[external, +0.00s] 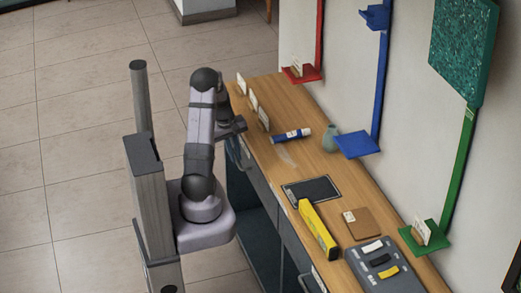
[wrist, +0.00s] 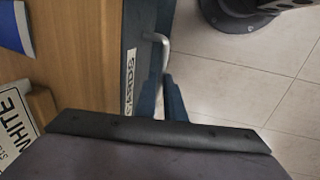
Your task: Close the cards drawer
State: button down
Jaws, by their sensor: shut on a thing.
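The cards drawer shows in the wrist view as a dark blue-grey front with a white CARDS label (wrist: 129,80), beside the wooden desk top. Its pale bar handle (wrist: 162,48) stands out from the front. My gripper (wrist: 168,82) is shut on the handle, its dark fingers at the handle's near end. In the external view my gripper (external: 236,130) is at the desk's left edge, near the far end. My arm hides much of the drawer there, and I cannot tell how far it stands open.
The wooden desk (external: 268,103) carries white cards (external: 252,101), a blue-and-white tube (external: 291,136), a green vase (external: 331,142), a black tablet (external: 312,189) and a yellow box (external: 318,230). Red, blue and green wall shelves stand behind it. The tiled floor (external: 85,120) left of the desk is clear.

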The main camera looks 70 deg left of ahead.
jog(key=shift+w+r, duration=0.1)
jog(key=shift+w, duration=0.2)
jog(key=c, duration=1.8)
grip_release()
jog(key=shift+c, duration=0.2)
notch_tip(320, 180, up, 7)
jog(key=s, duration=0.1)
jog(key=shift+s, duration=0.25)
